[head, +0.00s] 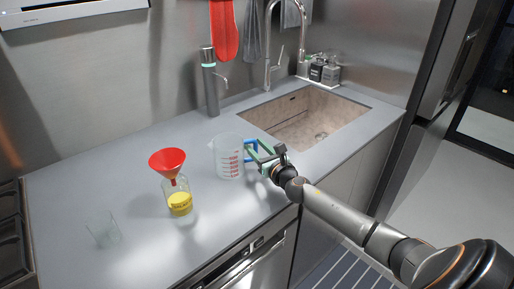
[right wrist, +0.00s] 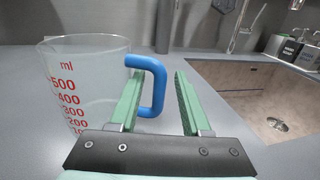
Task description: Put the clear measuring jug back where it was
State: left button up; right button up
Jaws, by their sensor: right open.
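The clear measuring jug (head: 228,156) stands upright on the grey counter, with red markings and a blue handle (head: 250,149) facing right. My right gripper (head: 256,155) is open at the handle. In the right wrist view the jug (right wrist: 90,80) is on the left, and its blue handle (right wrist: 159,88) reaches between the green fingers of the gripper (right wrist: 160,90). The left finger overlaps the handle's inner side; I cannot tell whether either finger touches it. My left gripper is not in view.
A bottle with a yellow label (head: 180,202) holds a red funnel (head: 168,162) left of the jug. A clear glass (head: 104,234) stands at front left. The sink (head: 305,117) is behind right, and a grey dispenser (head: 210,85) stands at the back. Bare counter (head: 100,180) lies left.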

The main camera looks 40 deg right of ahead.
jog(key=shift+r, duration=0.2)
jog(key=s, duration=0.6)
jog(key=s+a, duration=0.1)
jog(key=s, duration=0.3)
jog(key=shift+a+f, duration=0.1)
jog(key=shift+s+a, duration=0.1)
jog(key=shift+s, duration=0.85)
